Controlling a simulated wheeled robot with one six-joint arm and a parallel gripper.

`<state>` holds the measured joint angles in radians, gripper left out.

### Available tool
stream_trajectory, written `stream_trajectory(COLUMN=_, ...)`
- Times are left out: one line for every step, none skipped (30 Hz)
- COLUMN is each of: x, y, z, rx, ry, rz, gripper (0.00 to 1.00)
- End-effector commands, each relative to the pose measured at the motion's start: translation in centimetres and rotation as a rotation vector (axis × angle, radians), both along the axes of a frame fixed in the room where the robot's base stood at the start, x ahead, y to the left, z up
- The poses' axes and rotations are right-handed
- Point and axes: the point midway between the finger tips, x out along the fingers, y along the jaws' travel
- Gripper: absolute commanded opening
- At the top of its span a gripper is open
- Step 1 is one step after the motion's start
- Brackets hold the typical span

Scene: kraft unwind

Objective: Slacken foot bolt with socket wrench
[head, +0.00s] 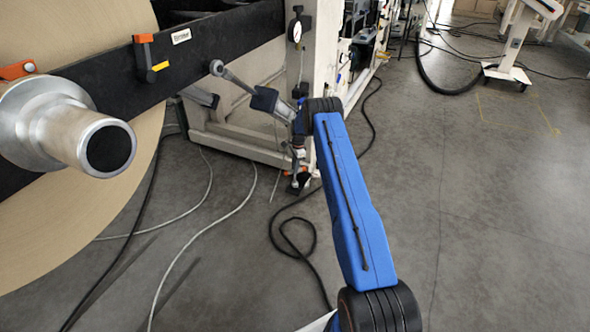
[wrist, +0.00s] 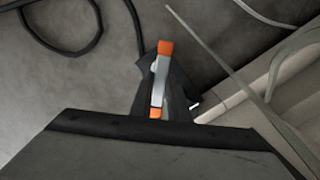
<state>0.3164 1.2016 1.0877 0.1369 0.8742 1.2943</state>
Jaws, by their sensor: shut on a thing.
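My gripper (head: 298,180) is low beside the machine's corner, small and dark in the head view, at the end of my blue arm. A silver piece with orange ends (wrist: 158,80) sticks out beyond that body. It appears to be the socket wrench, held in the shut jaws. A black angular part lies around and behind it, close to the pale machine base (wrist: 228,103). The foot bolt cannot be made out; whether the wrench touches it cannot be told.
A large brown paper roll (head: 50,235) and a metal shaft end (head: 90,140) stand at the left. A black beam (head: 110,75) crosses above. A black cable (head: 285,228) and grey cables (head: 210,232) lie on the floor. Open floor (head: 500,220) is at the right.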

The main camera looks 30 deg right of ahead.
Motion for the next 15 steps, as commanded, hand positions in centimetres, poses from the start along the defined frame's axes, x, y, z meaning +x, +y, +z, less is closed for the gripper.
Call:
stream_trajectory(x=0.04, y=0.0, z=0.06, rx=0.0, ry=-0.001, rz=0.016, gripper=0.0)
stream_trajectory(x=0.04, y=0.0, z=0.06, rx=0.0, ry=0.0, rz=0.021, gripper=0.0)
stream_trajectory(x=0.04, y=0.0, z=0.07, rx=0.0, ry=-0.001, rz=0.024, gripper=0.0)
stream_trajectory(x=0.04, y=0.0, z=0.07, rx=0.0, ry=-0.001, rz=0.024, gripper=0.0)
stream_trajectory(x=0.04, y=0.0, z=0.07, rx=0.0, ry=0.0, rz=0.023, gripper=0.0)
stream_trajectory(x=0.04, y=0.0, z=0.06, rx=0.0, ry=0.0, rz=0.023, gripper=0.0)
stream_trajectory(x=0.03, y=0.0, z=0.06, rx=0.0, ry=0.0, rz=0.023, gripper=0.0)
stream_trajectory(x=0.04, y=0.0, z=0.06, rx=0.0, ry=0.0, rz=0.023, gripper=0.0)
stream_trajectory(x=0.04, y=0.0, z=0.06, rx=0.0, ry=-0.001, rz=0.027, gripper=0.0)
stream_trajectory(x=0.05, y=0.0, z=0.06, rx=0.0, ry=-0.001, rz=0.036, gripper=0.0)
stream_trajectory(x=0.05, y=0.0, z=0.07, rx=0.0, ry=0.0, rz=0.051, gripper=0.0)
stream_trajectory(x=0.06, y=-0.01, z=0.08, rx=0.0, ry=0.0, rz=0.079, gripper=0.0)
stream_trajectory(x=0.07, y=-0.02, z=0.09, rx=0.0, ry=0.0, rz=0.105, gripper=0.0)
stream_trajectory(x=0.09, y=-0.02, z=0.1, rx=0.0, ry=-0.001, rz=0.13, gripper=0.0)
stream_trajectory(x=0.1, y=-0.02, z=0.11, rx=0.0, ry=-0.001, rz=0.161, gripper=0.0)
